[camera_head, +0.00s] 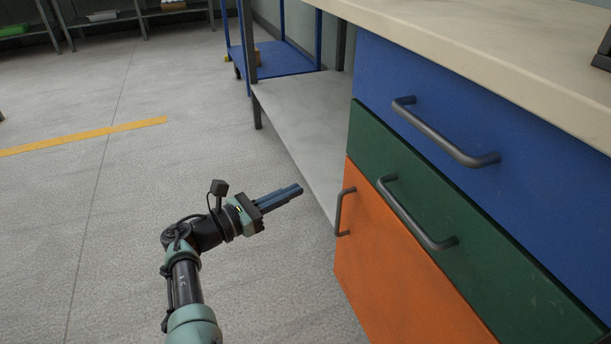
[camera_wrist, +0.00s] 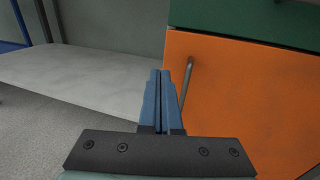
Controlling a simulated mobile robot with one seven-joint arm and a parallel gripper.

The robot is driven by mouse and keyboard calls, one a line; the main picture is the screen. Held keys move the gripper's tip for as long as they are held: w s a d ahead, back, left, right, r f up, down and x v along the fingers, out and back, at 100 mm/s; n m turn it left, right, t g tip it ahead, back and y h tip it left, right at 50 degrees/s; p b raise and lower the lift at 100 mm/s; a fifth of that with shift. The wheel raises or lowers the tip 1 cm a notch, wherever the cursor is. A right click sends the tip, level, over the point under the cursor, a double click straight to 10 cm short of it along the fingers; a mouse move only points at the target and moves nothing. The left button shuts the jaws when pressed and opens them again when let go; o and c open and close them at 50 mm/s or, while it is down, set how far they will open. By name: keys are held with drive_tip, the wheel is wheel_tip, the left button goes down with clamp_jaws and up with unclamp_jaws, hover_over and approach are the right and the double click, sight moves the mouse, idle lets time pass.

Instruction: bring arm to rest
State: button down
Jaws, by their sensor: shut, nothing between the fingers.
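My gripper (camera_head: 294,191) is shut and empty, held out in front of the workbench's lower left part in the head view. Its blue fingers lie together in the wrist view (camera_wrist: 160,77). They point toward the orange front (camera_head: 385,262) and its upright grey handle (camera_head: 342,212), apart from them in the head view. In the wrist view the fingertips show just left of that handle (camera_wrist: 187,82); whether they touch it cannot be told there.
Above the orange front are a green drawer (camera_head: 470,225) and a blue drawer (camera_head: 510,120), both with protruding bar handles. A low grey shelf (camera_head: 300,115) lies left of them. A blue cart (camera_head: 280,60) stands behind. Open floor (camera_head: 90,220) lies left of my arm.

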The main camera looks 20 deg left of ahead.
drive_tip(key=shift+s+a, duration=1.2)
drive_tip(key=shift+s, duration=0.05)
